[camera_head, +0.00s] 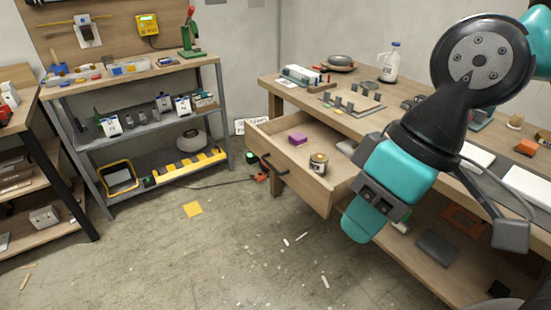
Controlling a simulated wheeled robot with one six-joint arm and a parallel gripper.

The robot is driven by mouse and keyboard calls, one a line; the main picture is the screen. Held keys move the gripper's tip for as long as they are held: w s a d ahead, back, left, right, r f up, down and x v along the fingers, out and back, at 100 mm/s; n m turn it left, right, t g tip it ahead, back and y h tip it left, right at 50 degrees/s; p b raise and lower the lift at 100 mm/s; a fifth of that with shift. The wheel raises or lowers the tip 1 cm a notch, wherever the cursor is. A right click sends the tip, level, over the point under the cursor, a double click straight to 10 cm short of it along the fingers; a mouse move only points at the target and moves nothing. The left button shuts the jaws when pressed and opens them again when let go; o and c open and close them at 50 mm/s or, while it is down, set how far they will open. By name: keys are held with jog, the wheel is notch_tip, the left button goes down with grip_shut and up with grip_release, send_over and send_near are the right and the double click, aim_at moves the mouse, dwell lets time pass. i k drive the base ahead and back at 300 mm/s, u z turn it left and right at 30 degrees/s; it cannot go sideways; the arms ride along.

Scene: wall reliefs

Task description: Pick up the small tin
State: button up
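The small tin (318,163) stands upright in the open drawer (290,166) of the workbench, close to the drawer's front right. It is short and round, with a pale label and a darker top. My arm comes in from the upper right, with a dark round joint and teal links. The end that looks like my gripper (362,219) hangs to the right of and nearer than the tin, apart from it in the picture. Its fingers cannot be made out, and nothing held shows.
A purple block (298,138) lies in the drawer behind the tin, and a grey item (347,146) lies to its right. The workbench top (300,95) carries a bottle (390,62) and several parts. Metal shelves (150,125) stand at left. The floor before the drawer is mostly clear.

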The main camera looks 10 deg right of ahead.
aim_at(319, 161)
jog(key=u, duration=0.15)
jog(key=i, duration=0.95)
